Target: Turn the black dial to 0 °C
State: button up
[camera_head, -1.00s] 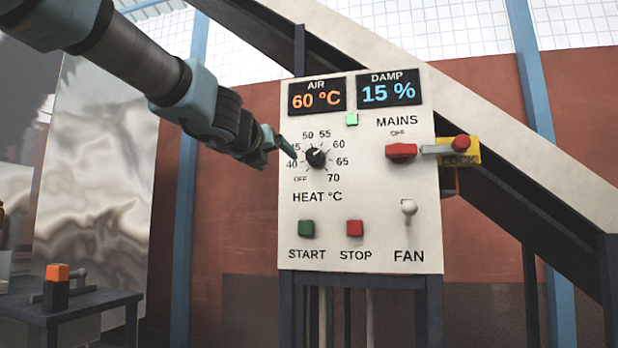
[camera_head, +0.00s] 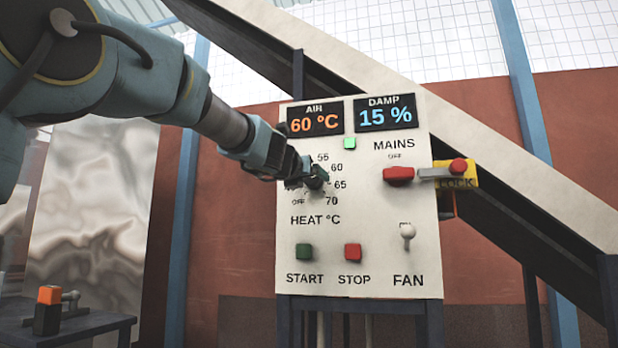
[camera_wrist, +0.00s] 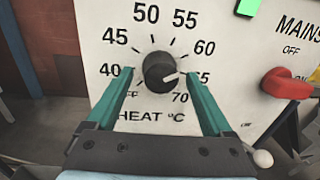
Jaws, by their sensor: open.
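The black dial (camera_wrist: 158,70) is a round knob on the white control panel (camera_head: 365,240). Its scale reads OFF, then 40 to 70, with HEAT °C below; I see no 0 mark. In the wrist view its white pointer line points right, towards 65. My gripper (camera_wrist: 158,75) is open, with one green finger on each side of the dial. I cannot tell if either finger touches it. In the head view my gripper (camera_head: 309,178) covers most of the dial and the left numbers.
Above the dial, the AIR display (camera_head: 315,119) reads 60 °C and the DAMP display (camera_head: 386,113) 15 %. A green lamp (camera_head: 349,143), the red MAINS switch (camera_head: 398,176), FAN lever (camera_head: 407,235), START button (camera_head: 304,251) and STOP button (camera_head: 352,252) surround it.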

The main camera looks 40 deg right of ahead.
grip_shut()
dwell(0.8)
jog(key=shift+n, duration=0.3)
